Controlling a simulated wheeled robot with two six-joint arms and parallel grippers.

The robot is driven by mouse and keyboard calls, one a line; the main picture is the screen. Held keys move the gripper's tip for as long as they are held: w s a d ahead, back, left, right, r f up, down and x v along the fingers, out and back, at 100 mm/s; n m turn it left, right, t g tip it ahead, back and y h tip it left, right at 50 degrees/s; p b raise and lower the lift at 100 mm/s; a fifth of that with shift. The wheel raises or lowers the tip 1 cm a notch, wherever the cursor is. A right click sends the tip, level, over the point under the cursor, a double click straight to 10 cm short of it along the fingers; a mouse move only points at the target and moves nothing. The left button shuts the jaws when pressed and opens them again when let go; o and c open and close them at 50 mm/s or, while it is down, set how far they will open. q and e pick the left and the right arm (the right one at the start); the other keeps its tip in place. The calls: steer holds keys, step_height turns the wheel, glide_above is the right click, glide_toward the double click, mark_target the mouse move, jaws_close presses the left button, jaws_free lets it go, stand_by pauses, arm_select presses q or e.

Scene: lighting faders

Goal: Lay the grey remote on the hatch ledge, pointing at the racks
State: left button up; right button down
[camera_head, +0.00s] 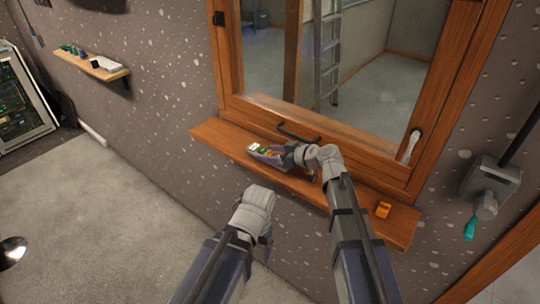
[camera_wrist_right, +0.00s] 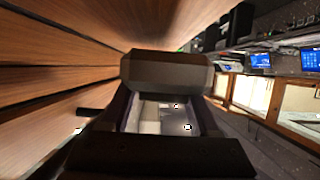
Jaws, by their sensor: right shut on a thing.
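The grey remote (camera_head: 256,149), with green and orange marks on its face, is in my right gripper (camera_head: 284,158) over the middle of the hatch ledge (camera_head: 215,134). The jaws are shut on its right part, and its visible end points left along the ledge. I cannot tell whether it touches the wood. In the right wrist view, a dark gripper part (camera_wrist_right: 165,72) hides most of what is held. My left gripper (camera_head: 263,238) hangs below and in front of the ledge, over the floor; its fingers are mostly hidden. The racks (camera_head: 20,100) stand at the far left.
An orange item (camera_head: 383,209) lies on the ledge's right end. A dark handle (camera_head: 298,134) is on the hatch frame behind the remote. A grey wall box (camera_head: 490,182) is at right. A small shelf (camera_head: 95,66) holds several items. The ledge's left end is clear.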

steer(key=shift+f+b, duration=0.6)
steer(key=shift+f, duration=0.05)
steer(key=shift+c, duration=0.6)
jaws_free()
steer(key=shift+r, duration=0.1)
steer(key=shift+r+p, duration=0.25)
steer(key=shift+p, duration=0.1)
steer(key=shift+r+p, duration=0.5)
steer(key=shift+r, duration=0.05)
steer(key=p+v, duration=0.2)
steer(key=v, duration=0.3)
steer(key=p+v, duration=0.2)
steer(key=v, duration=0.3)
steer(key=shift+s+d+f, duration=0.1)
steer(key=shift+s+d, duration=0.15)
steer(key=shift+d, duration=0.1)
steer(key=shift+s+d, duration=0.3)
steer(key=shift+d, duration=0.1)
